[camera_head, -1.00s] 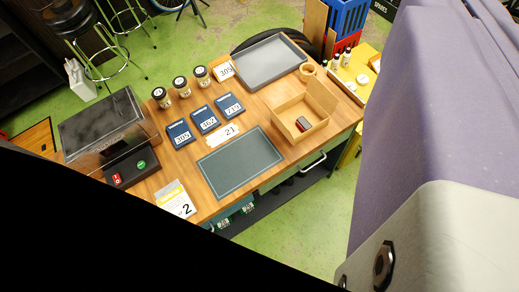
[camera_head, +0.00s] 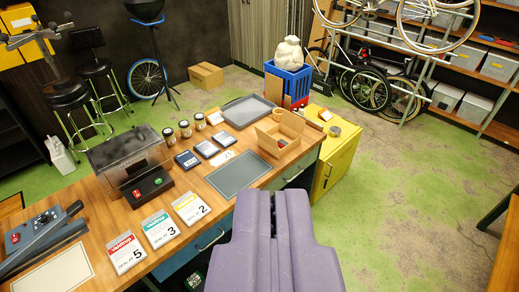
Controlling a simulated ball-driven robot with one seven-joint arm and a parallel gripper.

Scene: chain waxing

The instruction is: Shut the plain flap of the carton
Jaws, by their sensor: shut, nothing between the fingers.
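The open carton (camera_head: 269,137) stands on the far right part of the wooden bench, with a small dark and red item inside. One flap (camera_head: 291,121) stands raised at its back right side. Another flap seems to lean outward at its left; I cannot tell which flap is plain. My gripper (camera_head: 277,196) shows large and purple at the bottom centre, its fingers shut with nothing between them. It is in front of the bench, apart from the carton, which lies beyond its tips.
A dark mat (camera_head: 238,174) lies left of the carton. A grey tray (camera_head: 248,108) is behind it. Several jars, blue boxes and numbered cards stand to the left, with a clear-lidded machine (camera_head: 130,155). A yellow cabinet (camera_head: 335,158) stands right of the bench. Green floor at right is free.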

